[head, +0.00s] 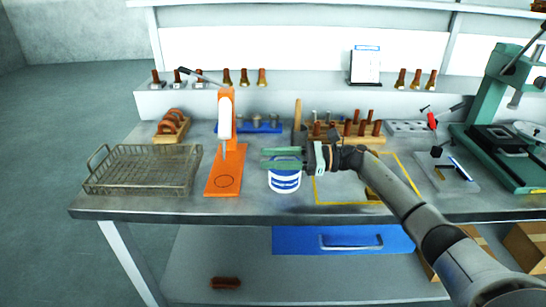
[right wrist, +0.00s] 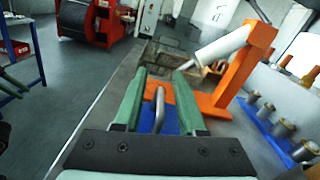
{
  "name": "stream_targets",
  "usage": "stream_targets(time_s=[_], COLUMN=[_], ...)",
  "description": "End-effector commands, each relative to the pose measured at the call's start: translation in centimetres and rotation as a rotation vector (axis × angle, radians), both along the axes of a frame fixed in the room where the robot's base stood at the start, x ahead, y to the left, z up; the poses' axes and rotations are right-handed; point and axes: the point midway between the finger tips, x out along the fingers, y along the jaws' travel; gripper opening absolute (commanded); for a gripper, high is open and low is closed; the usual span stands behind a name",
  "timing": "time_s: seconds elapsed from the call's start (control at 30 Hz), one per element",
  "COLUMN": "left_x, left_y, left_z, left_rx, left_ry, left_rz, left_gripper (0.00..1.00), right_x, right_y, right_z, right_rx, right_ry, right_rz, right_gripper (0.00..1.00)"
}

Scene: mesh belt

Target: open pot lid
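The blue-and-white pot (head: 284,180) stands on the workbench just right of the orange stand. My right gripper (head: 282,159) is level over the pot's top, its two green fingers pointing left. In the right wrist view, a bent metal handle (right wrist: 159,108) rises between the fingers of my right gripper (right wrist: 152,82) over a blue surface (right wrist: 167,125), seemingly the lid. The fingers are open, with gaps on both sides of the handle. The fingers hide the lid's rim in the head view. Green finger-like parts at the wrist view's left edge may be my left gripper (right wrist: 12,82); its state is unclear.
An orange stand (head: 225,172) with a white cylinder rises close left of the pot. A wire basket (head: 145,170) sits further left. A peg rack (head: 350,137) is behind my right arm. A green press (head: 490,110) stands at the right. The bench front before the pot is clear.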

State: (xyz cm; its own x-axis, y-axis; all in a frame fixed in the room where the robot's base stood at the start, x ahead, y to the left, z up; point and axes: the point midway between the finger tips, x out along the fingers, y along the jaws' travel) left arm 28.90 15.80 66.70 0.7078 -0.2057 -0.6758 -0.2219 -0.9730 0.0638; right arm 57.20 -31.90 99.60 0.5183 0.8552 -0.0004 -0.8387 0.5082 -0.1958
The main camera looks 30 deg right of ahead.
Motion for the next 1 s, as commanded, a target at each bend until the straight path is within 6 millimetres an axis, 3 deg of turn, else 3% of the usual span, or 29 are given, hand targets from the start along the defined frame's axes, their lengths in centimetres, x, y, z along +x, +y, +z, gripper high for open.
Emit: stream_targets(time_s=[0.07, 0.4, 1.0], left_x=[0.02, 0.24, 0.39], left_y=[0.01, 0.01, -0.05], left_z=[-0.01, 0.06, 0.17], left_rx=[-0.001, 0.0, -0.001], left_ry=[0.0, -0.001, -0.005], left_rz=[0.001, 0.001, 0.0], left_gripper=[0.5, 0.5, 0.5], right_x=[0.0, -0.02, 0.0], right_y=[-0.01, -0.03, -0.09], right_z=[-0.01, 0.0, 0.0], right_rx=[0.0, 0.0, -0.001], right_ry=[0.0, 0.0, -0.001], right_rz=[0.0, 0.0, -0.002], right_gripper=[0.39, 0.01, 0.0])
